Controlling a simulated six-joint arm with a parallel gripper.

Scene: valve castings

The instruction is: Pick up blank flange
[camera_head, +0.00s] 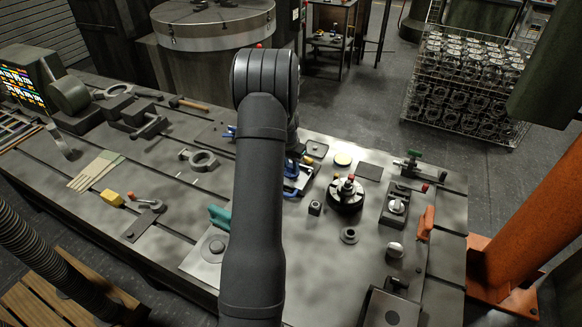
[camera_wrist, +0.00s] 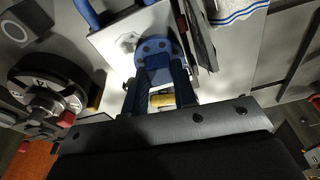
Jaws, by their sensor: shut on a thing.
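In the wrist view my gripper (camera_wrist: 160,72) reaches up the picture, with its dark fingers closed on either side of a blue piece with several dark holes, which I take to be the blank flange (camera_wrist: 153,50). Its lower part is partly hidden between the fingers. A pale plate (camera_wrist: 108,42) lies behind it; I cannot tell whether the flange touches the plate. A small brass-coloured piece (camera_wrist: 162,100) shows between the fingers, nearer the palm. In the head view my arm hides most of the gripper and the flange.
A striped cloth (camera_wrist: 235,10) lies at the top of the wrist view. A vise-like block (camera_head: 397,203) stands further right.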

